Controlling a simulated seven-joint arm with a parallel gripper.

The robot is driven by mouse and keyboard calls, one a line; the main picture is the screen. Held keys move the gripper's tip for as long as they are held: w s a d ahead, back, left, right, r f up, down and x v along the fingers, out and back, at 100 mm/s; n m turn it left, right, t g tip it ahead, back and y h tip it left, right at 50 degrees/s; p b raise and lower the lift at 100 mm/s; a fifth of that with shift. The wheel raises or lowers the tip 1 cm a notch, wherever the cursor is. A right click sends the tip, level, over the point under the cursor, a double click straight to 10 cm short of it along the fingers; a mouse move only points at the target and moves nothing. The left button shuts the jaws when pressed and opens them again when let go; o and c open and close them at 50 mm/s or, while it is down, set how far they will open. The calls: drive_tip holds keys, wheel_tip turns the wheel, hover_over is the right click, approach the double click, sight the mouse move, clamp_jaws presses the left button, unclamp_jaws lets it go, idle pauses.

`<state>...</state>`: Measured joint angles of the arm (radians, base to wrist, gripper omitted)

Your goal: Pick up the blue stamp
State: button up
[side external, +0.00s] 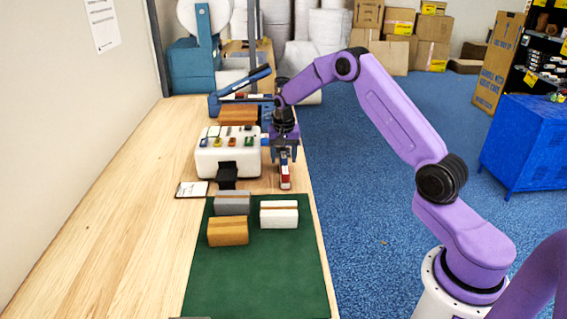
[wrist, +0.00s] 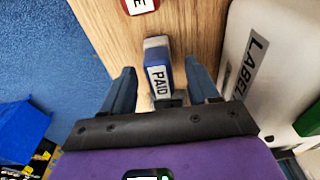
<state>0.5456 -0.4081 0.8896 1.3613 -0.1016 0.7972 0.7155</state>
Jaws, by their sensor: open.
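The blue stamp (wrist: 157,68) has a white label reading PAID and stands on the wooden bench. In the wrist view it lies between the two fingers of my gripper (wrist: 162,72), with a gap on each side. My gripper is open and empty. In the side view my gripper (side external: 284,153) points down at the bench's right edge, and the blue stamp is mostly hidden by the fingers. A red stamp (side external: 286,183) with a white label stands just in front of it; part of it shows at the top of the wrist view (wrist: 140,5).
A white label machine (side external: 228,163) stands close left of my gripper. A green mat (side external: 255,280) with grey (side external: 233,205), white (side external: 279,217) and orange-brown (side external: 228,233) blocks lies nearer. A blue tool (side external: 240,92) stands behind. The bench's left side is clear.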

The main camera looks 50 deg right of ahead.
wheel_tip(320, 180, down, 2)
drive_tip(key=shift+f, duration=0.1)
drive_tip(key=shift+w, duration=0.1)
drive_tip(key=c, duration=1.1)
drive_tip(key=shift+r, duration=0.85)
drive_tip(key=s+a+r, duration=0.1)
drive_tip(key=s+r, duration=0.2)
drive_tip(key=s, duration=0.1)
drive_tip(key=s+a+r, duration=0.1)
drive_tip(key=s+r, duration=0.3)
drive_tip(key=s, duration=0.1)
drive_tip(key=s+a+r, duration=0.1)
drive_tip(key=s+r, duration=0.3)
drive_tip(key=shift+s+a+r, duration=0.2)
drive_tip(key=shift+s+r, duration=0.05)
drive_tip(key=shift+s, duration=0.05)
